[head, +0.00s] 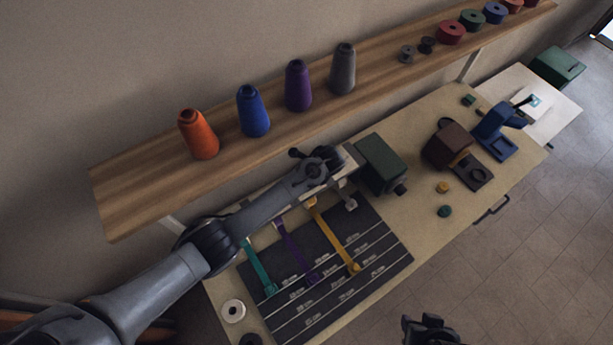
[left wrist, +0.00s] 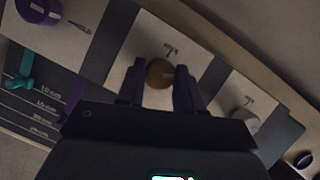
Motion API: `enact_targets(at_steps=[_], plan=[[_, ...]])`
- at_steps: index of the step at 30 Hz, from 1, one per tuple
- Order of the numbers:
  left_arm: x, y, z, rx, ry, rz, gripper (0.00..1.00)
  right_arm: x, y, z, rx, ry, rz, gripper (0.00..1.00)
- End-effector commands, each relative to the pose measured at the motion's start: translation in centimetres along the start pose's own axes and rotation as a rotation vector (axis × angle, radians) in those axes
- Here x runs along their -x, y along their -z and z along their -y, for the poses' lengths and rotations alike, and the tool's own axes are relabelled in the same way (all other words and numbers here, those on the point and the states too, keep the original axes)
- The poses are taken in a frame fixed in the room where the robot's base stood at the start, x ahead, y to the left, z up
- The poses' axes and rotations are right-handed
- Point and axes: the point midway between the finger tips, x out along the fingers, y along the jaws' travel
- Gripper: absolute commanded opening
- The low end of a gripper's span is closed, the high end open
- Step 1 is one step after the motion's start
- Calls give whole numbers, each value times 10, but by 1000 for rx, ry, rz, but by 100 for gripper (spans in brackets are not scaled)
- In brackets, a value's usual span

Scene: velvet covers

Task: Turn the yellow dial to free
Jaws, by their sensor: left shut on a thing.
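The yellow dial (left wrist: 160,72) sits on a pale panel in the left wrist view, with a purple dial (left wrist: 38,10) to its left and a grey dial (left wrist: 245,118) to its right. My left gripper (left wrist: 157,88) has one finger on each side of the yellow dial and is shut on it. Small lettering above the dial is too small to read. In the head view my left arm reaches over the dark measuring board (head: 395,262) and covers most of the panel and the dial. My right gripper (head: 430,328) is low at the bottom edge, away from the table.
Teal (head: 260,268), purple (head: 296,250) and yellow (head: 336,236) straps lie across the board. A dark green box (head: 380,163) stands right of my left gripper. A wooden shelf (head: 225,170) with thread cones (head: 299,86) runs above and behind the arm.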

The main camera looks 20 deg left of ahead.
Motion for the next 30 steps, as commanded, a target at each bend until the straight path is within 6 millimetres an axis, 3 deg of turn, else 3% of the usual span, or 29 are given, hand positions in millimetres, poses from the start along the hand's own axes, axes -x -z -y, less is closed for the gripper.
enact_targets(at_steps=[30], plan=[[-2, -1, 6, 850, -353, -1, 5, -46, -15, 2, 0, 0, 0, 43]])
